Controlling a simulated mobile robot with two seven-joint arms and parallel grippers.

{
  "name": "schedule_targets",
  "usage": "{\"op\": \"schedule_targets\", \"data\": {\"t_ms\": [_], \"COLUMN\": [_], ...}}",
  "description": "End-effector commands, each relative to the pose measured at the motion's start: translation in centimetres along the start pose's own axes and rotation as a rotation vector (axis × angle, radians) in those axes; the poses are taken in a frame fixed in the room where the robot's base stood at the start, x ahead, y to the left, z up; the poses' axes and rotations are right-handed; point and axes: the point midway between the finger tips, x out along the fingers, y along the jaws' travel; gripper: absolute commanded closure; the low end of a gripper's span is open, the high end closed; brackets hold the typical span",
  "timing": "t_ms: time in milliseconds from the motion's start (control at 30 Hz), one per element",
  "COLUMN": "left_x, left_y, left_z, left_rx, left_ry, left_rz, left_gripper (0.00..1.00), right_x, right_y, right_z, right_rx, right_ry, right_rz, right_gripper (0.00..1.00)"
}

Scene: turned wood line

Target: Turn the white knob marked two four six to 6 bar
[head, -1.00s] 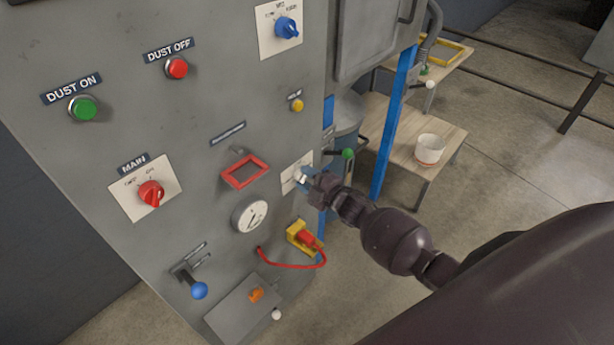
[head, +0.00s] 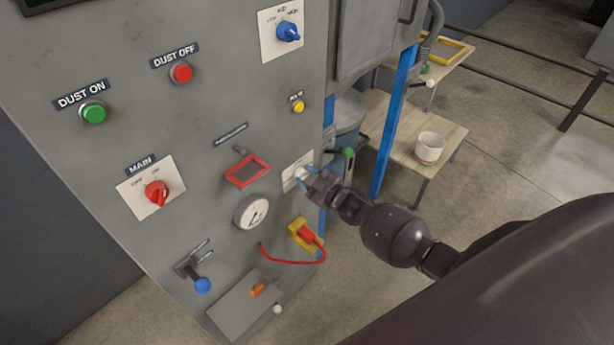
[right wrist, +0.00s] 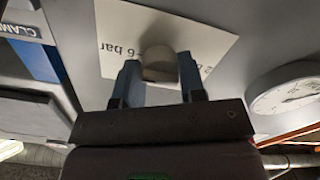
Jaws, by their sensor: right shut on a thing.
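The white knob (right wrist: 160,63) sits on a white plate (right wrist: 112,47) on the grey panel, with "6 bar" printed beside it in the right wrist view. My right gripper (right wrist: 159,75) is shut on the knob, one blue-grey finger on each side. In the head view my right gripper (head: 308,177) reaches the plate (head: 290,178) at the panel's right edge and hides much of the knob. The knob's pointer is not clear, so its setting cannot be read. My left gripper is not in view.
A round gauge (head: 251,212) and a red frame (head: 246,171) lie left of the knob. A yellow-and-red plug (head: 305,237) with a red cable is below. A yellow button (head: 298,106) is above. A green-tipped lever (head: 348,152) is close on the right.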

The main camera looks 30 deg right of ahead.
Motion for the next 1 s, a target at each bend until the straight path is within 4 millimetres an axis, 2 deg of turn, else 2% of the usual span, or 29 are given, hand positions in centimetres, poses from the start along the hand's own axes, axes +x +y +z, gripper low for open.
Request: {"op": "schedule_targets", "data": {"t_ms": [500, 533, 700, 1000], "left_x": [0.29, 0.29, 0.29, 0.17], "left_y": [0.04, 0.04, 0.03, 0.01], "left_z": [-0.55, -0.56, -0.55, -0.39], "left_rx": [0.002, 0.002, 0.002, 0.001], "left_ry": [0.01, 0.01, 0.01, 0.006], "left_rz": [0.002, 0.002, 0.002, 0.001], "left_gripper": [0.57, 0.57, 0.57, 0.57], "right_x": [-0.02, -0.02, -0.01, -0.19], "right_y": [0.0, 0.0, 0.0, -0.01], "right_z": [0.02, 0.02, 0.01, 0.03], "right_rx": [0.023, 0.023, 0.022, 0.021], "right_ry": [0.0, 0.0, 0.0, -0.001], "right_rz": [0.0, 0.0, 0.0, 0.0], "right_gripper": [0.86, 0.61, 0.37, 0.37]}}
